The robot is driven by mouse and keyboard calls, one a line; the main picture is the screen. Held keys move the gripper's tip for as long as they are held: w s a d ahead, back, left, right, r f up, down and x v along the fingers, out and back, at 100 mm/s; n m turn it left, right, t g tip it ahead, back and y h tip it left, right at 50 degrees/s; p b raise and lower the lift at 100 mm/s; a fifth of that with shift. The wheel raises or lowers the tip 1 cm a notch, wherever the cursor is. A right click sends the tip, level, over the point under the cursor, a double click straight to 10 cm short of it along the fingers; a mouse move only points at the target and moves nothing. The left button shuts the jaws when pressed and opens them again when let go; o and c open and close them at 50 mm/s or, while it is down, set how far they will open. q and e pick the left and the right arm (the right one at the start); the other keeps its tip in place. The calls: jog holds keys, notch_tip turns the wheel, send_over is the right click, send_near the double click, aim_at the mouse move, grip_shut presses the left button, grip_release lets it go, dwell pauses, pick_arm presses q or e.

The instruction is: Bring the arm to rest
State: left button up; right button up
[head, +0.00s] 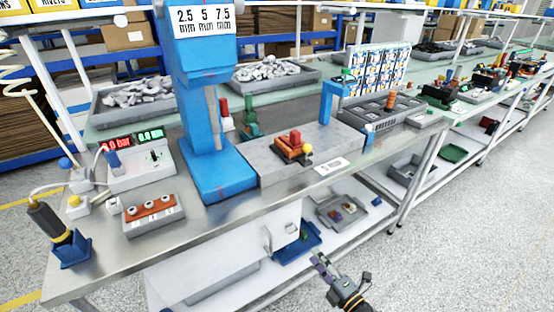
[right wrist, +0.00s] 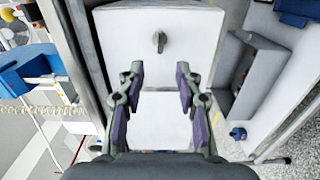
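My right gripper (head: 322,267) is low in front of the workbench, at the bottom of the head view, below the tabletop's front edge. In the right wrist view it (right wrist: 159,88) is open, with its purple-padded fingers apart and nothing between them. A white cabinet front with a dark knob (right wrist: 159,42) lies beyond the fingertips, apart from them. My left gripper is not in view.
The steel bench (head: 225,225) carries a blue press (head: 215,170), a grey fixture with an orange-brown block (head: 291,150), and a tool in a blue holder (head: 72,250). Trays (head: 341,211) sit on the lower shelf. The floor at right (head: 460,240) is clear.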

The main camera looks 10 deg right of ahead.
jog(key=s+d+f+m+g+h, duration=0.25)
jog(key=s+f+m, duration=0.25)
jog(key=f, duration=0.5)
jog(key=s+d+f+m+g+h, duration=0.2)
jog(key=s+d+f+m+g, duration=0.15)
jog(key=f, duration=0.55)
jog(key=s+d+f+m+g+h, duration=0.2)
jog(key=s+f+m, duration=0.35)
jog(key=f, duration=0.45)
jog(key=s+a+f+m+g, duration=0.1)
jog(key=s+f+m+g, duration=0.35)
jog(key=s, duration=0.65)
jog(key=s+f+m+g, duration=0.3)
jog(key=s+f, duration=0.3)
jog(key=s, duration=0.5)
notch_tip(320, 180, up, 12)
jog(key=p, duration=1.2)
jog(key=shift+s+a+p, duration=0.15)
jog(key=shift+s+p, duration=0.2)
jog(key=shift+s, duration=0.05)
jog(key=shift+h, duration=0.25)
jog(key=shift+c, duration=0.2)
